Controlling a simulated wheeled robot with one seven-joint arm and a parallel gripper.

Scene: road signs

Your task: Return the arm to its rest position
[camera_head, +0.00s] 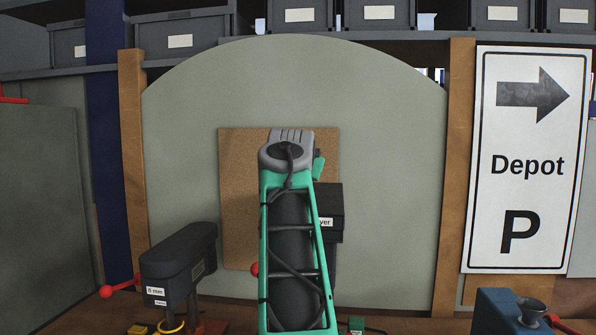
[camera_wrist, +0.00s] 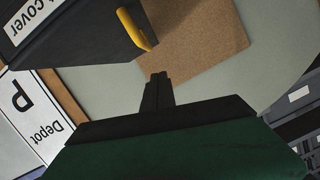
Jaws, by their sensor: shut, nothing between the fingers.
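My arm (camera_head: 290,235), green and grey with a dark cable, stands raised in the middle of the head view, in front of a brown cork board. In the wrist view my gripper (camera_wrist: 157,78) shows as two dark fingers closed together, with nothing between them. Its tips point toward the cork board (camera_wrist: 200,55). The arm hides the gripper in the head view.
A dark machine (camera_head: 180,262) stands left of the arm, and another dark labelled housing (camera_head: 330,205) is partly behind it. A dark cover with a yellow handle (camera_wrist: 132,27) is near the fingers. A Depot sign (camera_head: 525,160) stands right.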

